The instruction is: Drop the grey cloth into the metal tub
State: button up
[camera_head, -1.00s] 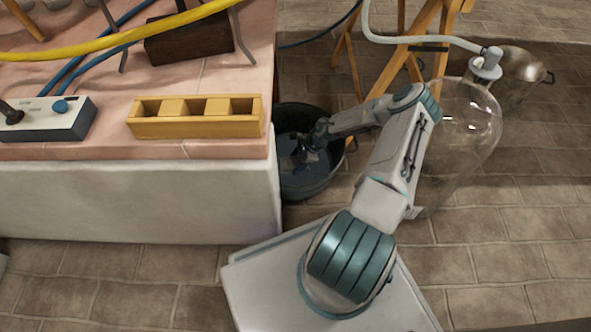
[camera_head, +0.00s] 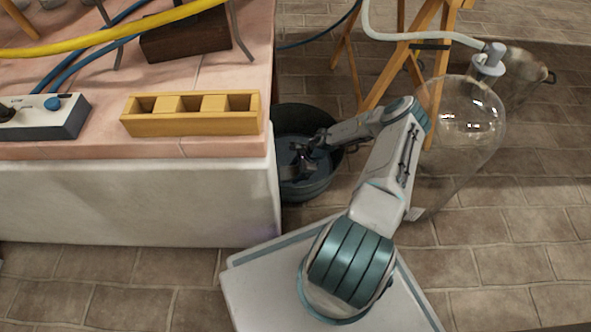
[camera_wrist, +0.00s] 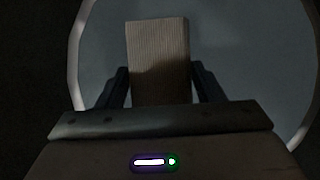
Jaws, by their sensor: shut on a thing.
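My gripper (camera_head: 301,163) is over the dark round tub (camera_head: 312,190) on the floor beside the counter. In the wrist view my gripper (camera_wrist: 159,78) is shut on a folded, ribbed, grey-brown piece that looks like the grey cloth (camera_wrist: 158,45). The cloth stands out straight between the two dark fingers. The tub's pale rim (camera_wrist: 75,60) curves around it, with a plain blue-grey inside behind. In the head view the cloth is too small and dark to make out clearly. I cannot tell how far above the tub's bottom it is.
The counter (camera_head: 130,200) stands close to the tub's left side, with a yellow wooden rack (camera_head: 190,122) near its edge. Wooden trestle legs (camera_head: 345,75) stand behind the tub.

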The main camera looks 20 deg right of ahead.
jog(key=o, duration=1)
jog(key=shift+c, duration=0.2)
jog(key=shift+r, duration=0.6)
jog(key=p+v, duration=0.4)
jog(key=v, duration=0.8)
jog(key=shift+p, duration=0.35)
jog(key=shift+w, duration=0.1)
